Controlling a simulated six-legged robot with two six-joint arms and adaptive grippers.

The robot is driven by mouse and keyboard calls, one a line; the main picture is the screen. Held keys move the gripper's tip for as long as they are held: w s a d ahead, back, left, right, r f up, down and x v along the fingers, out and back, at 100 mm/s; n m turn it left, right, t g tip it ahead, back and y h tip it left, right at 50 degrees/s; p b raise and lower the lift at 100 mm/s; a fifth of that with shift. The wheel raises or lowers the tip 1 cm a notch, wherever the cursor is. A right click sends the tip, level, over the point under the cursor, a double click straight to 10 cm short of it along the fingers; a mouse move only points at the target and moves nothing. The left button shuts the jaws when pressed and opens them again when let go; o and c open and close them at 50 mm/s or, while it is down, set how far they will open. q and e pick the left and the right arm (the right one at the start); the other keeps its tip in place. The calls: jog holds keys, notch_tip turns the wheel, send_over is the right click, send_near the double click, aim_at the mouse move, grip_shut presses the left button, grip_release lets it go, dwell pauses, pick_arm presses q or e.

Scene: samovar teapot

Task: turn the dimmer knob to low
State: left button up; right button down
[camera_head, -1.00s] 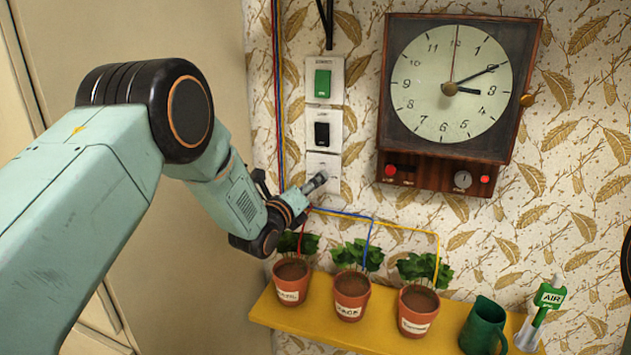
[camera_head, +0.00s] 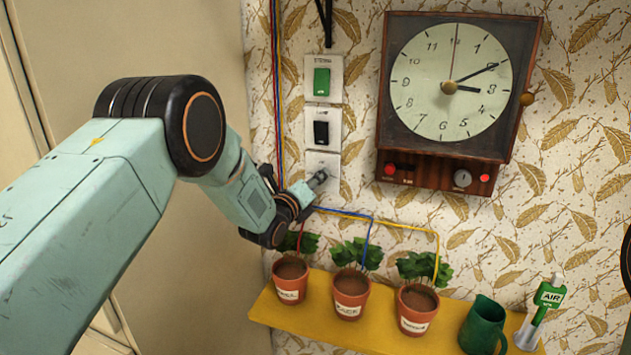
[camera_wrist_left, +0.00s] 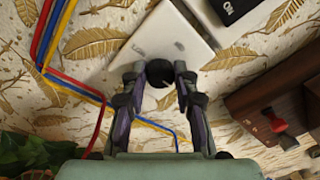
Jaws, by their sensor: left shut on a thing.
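The dimmer knob (camera_wrist_left: 159,74) is a dark round cap on a white wall plate (camera_head: 322,160), the lowest of the plates in the column. The plate also shows in the wrist view (camera_wrist_left: 166,37). My left gripper (camera_wrist_left: 160,70) is shut on the knob, with one finger on each side of it. My right gripper is not in view.
A green switch (camera_head: 322,81) and a black switch (camera_head: 321,132) sit above. A wooden clock (camera_head: 451,85) hangs to the right. Coloured wires (camera_head: 375,217) run below the plate. A yellow shelf (camera_head: 380,325) holds potted plants, a green jug (camera_head: 484,325) and an AIR-labelled item (camera_head: 541,305).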

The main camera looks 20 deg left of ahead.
pick_arm(q)
grip_shut()
